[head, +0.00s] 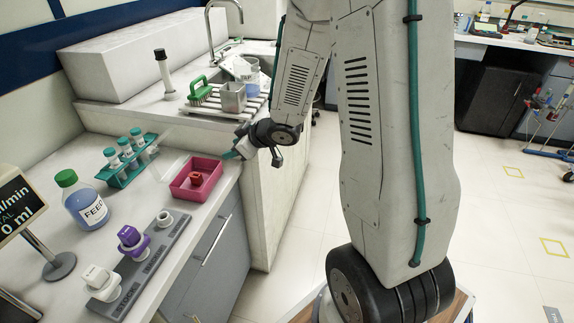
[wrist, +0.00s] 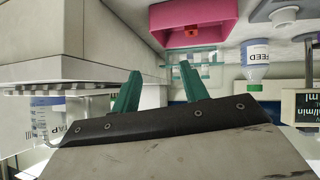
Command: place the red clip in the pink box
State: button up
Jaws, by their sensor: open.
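The pink box (head: 207,188) is a small open tray on the white counter near its right edge. The red clip (head: 196,179) is inside it, resting on its floor. My gripper (head: 236,149) is up and to the right of the box in the head view, apart from it, with its green fingers spread and nothing between them. In the wrist view, which looks upside down, the fingers (wrist: 160,70) are open, and the pink box (wrist: 190,14) is at the top with the red clip (wrist: 192,30) partly visible.
A teal rack with capped tubes (head: 125,160), a FEED bottle (head: 84,200) and a grey strip (head: 150,262) with purple and white fittings stand left of the box. A slatted rack (head: 215,102) with a green brush and grey cup is behind, by the sink.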

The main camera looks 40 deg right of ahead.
jog(key=s+d+r+m+g+h, duration=0.2)
jog(key=s+d+r+m+h, duration=0.15)
jog(key=s+r+h, duration=0.45)
jog(key=s+a+r+m+g+y, duration=0.1)
jog(key=s+a+r+g, duration=0.1)
jog(key=s, duration=0.6)
jog(key=s+a+r+m+g+y, duration=0.1)
jog(key=s+a+r, duration=0.3)
jog(key=s, duration=0.4)
jog(key=s+a+r+m+g+y, duration=0.1)
jog(key=s+a+r+g+y, duration=0.1)
jog(key=s, duration=0.7)
jog(key=shift+a+r+g, duration=0.5)
jog(key=shift+a+g, duration=0.4)
jog(key=shift+a, duration=0.2)
